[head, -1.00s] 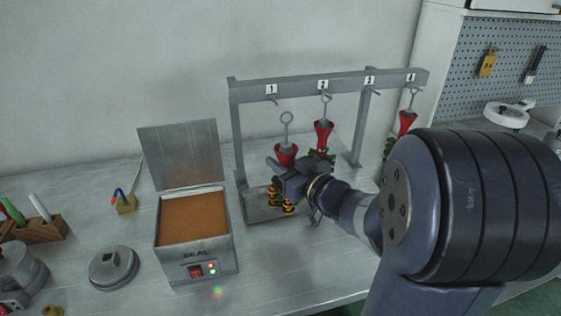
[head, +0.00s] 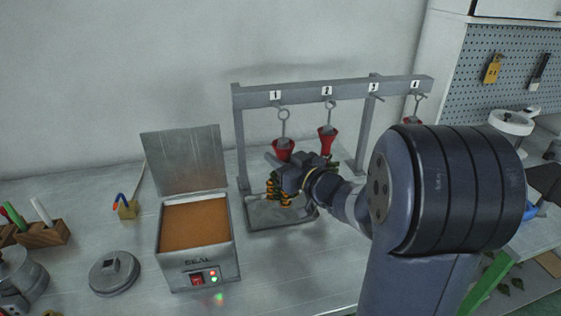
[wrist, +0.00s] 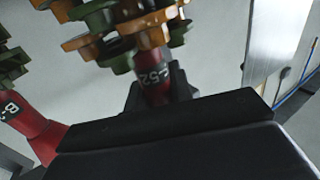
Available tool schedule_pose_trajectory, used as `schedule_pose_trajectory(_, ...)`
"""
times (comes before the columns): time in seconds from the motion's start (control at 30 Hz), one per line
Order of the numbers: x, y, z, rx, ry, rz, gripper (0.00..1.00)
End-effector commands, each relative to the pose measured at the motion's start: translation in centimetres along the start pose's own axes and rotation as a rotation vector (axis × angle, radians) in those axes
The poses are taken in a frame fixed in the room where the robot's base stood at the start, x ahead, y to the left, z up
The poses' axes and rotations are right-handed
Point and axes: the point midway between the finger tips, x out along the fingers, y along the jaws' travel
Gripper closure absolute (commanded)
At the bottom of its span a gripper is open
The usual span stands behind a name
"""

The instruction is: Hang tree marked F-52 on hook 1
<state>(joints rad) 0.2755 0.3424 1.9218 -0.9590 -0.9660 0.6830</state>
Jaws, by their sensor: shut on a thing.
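My gripper (head: 284,167) is shut on a wax tree with a red cup (head: 283,149), a wire ring (head: 283,114) on top and green and orange pieces (head: 279,191) below. In the wrist view, the red stem (wrist: 153,80) shows "-52"; the first letter is hidden. The tree hangs upright in front of the rack. Its ring is close to hook 1, just under the label 1 (head: 275,95); I cannot tell whether it is around the hook or in front of it.
The rack (head: 238,140) has another red tree (head: 326,138) at hook 2 and one (head: 415,105) at hook 4, partly behind my arm. Hook 3 (head: 377,98) is bare. A grey tray (head: 255,226) lies below. An open wax pot (head: 198,262) stands to the left.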

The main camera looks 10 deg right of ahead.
Motion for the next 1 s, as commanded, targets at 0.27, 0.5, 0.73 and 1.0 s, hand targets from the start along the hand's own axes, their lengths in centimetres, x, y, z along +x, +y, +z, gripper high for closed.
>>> schedule_pose_trajectory(0.27,1.5,0.7,0.2,0.001,0.001,-0.001,1.0)
schedule_pose_trajectory(0.5,2.8,1.4,0.1,0.0,0.001,0.0,1.0)
schedule_pose_trajectory(0.73,4.0,1.9,0.4,0.0,0.001,-0.001,1.0)
schedule_pose_trajectory(1.0,4.6,2.3,0.5,0.0,0.002,-0.001,1.0)
